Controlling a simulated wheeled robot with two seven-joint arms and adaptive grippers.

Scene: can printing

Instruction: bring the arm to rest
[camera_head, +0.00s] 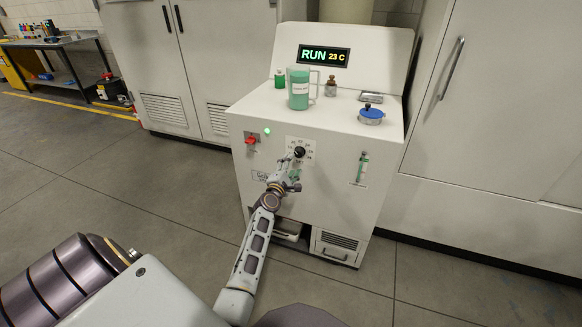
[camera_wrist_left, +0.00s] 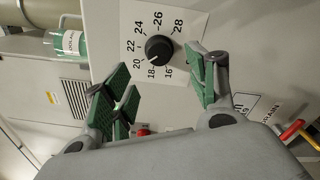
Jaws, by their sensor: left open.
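My left gripper (camera_head: 294,170) is in front of the white machine (camera_head: 250,190), by the black dial knob (camera_head: 299,152). In the left wrist view the left gripper (camera_wrist_left: 163,85) is open. Its green-padded fingers stand apart with nothing between them. The black knob (camera_wrist_left: 159,48) sits just beyond the fingertips, on a white scale plate (camera_wrist_left: 186,14) marked from 16 to 28. The fingers do not appear to touch the knob. The display (camera_head: 323,56) reads RUN 23 C. My right gripper is not in view.
A red switch (camera_head: 251,141) is left of the dial. A green-marked gauge (camera_head: 361,168) is on the right. Open floor lies left.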

